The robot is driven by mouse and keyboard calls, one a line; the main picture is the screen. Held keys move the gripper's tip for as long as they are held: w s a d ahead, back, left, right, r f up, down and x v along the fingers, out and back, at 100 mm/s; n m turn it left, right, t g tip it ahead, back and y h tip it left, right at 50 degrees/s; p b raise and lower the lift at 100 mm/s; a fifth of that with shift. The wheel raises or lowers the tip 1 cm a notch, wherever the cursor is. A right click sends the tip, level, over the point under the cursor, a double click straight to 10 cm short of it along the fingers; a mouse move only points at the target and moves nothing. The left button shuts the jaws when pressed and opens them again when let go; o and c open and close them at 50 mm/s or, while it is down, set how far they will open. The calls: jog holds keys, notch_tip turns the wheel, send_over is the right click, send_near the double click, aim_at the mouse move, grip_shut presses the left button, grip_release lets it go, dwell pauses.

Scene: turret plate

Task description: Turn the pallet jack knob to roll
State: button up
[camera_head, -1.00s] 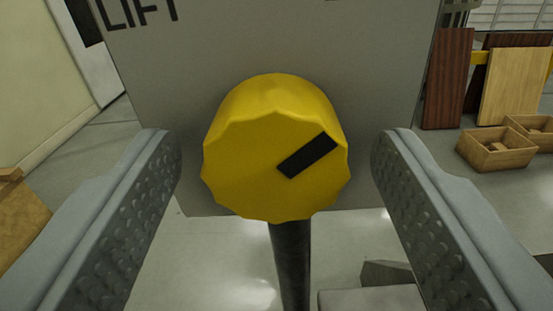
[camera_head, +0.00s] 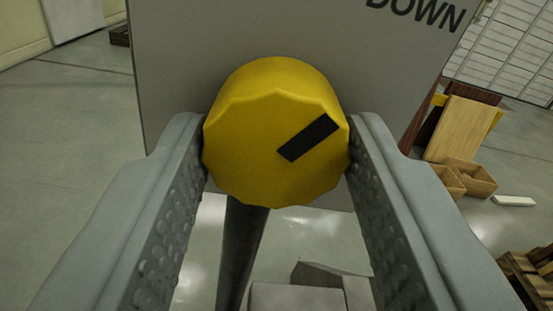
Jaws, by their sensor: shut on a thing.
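The yellow scalloped knob (camera_head: 250,150) sits in the middle of the view, on a grey plate (camera_head: 180,80). A black bar mark (camera_head: 308,138) on its face points to the upper right, roughly toward the word DOWN (camera_head: 415,10) at the plate's top edge in view. My gripper (camera_head: 277,145) is shut on the knob, with one finger touching each side. The other words on the plate, ROLL among them, are out of view. A dark post (camera_head: 240,245) runs down below the knob.
Wooden boxes (camera_head: 470,180) and leaning boards (camera_head: 460,130) stand on the floor at the right. A pallet (camera_head: 530,275) shows at the lower right edge. A grey block (camera_head: 310,295) lies below the knob. The floor at left is clear.

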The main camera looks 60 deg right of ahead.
jog(key=n, duration=0.6)
jog(key=shift+n, duration=0.3)
dwell(0.4)
jog(key=o, duration=1)
jog(key=shift+a, duration=0.1)
jog(key=v, duration=1.7)
jog(key=shift+s+a, duration=0.1)
jog(key=shift+s, duration=0.05)
